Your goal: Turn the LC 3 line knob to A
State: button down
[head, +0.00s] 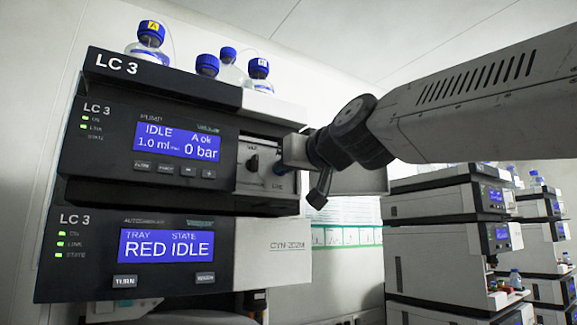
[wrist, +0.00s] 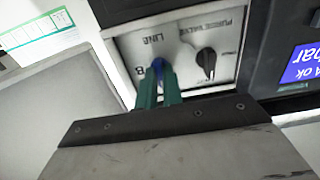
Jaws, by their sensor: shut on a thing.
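The LC 3 stack stands at the left in the head view, with its black pump module (head: 100,140) in the upper part. The LINE knob (wrist: 158,65) is blue and sits on the pale valve panel (wrist: 125,48) of this module. My gripper (wrist: 160,80) has its green fingers shut on the LINE knob. In the head view my gripper (head: 288,152) reaches the panel from the right. A letter B shows beside the knob in the wrist view; the A mark and the knob's pointer are hidden by the fingers. The pump display (head: 178,140) reads IDLE, A ok, 0 bar.
A black PURGE VALVE knob (wrist: 207,60) sits close beside the LINE knob. The autosampler (head: 190,250) below shows RED IDLE. Bottles with blue caps (head: 148,42) stand on top of the stack. More stacks (head: 440,230) stand at the right.

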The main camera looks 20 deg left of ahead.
jog(key=shift+f, duration=0.15)
jog(key=c, duration=1.5)
grip_release()
jog(key=shift+c, duration=0.2)
jog(key=v, duration=0.8)
jog(key=shift+s+a, duration=0.1)
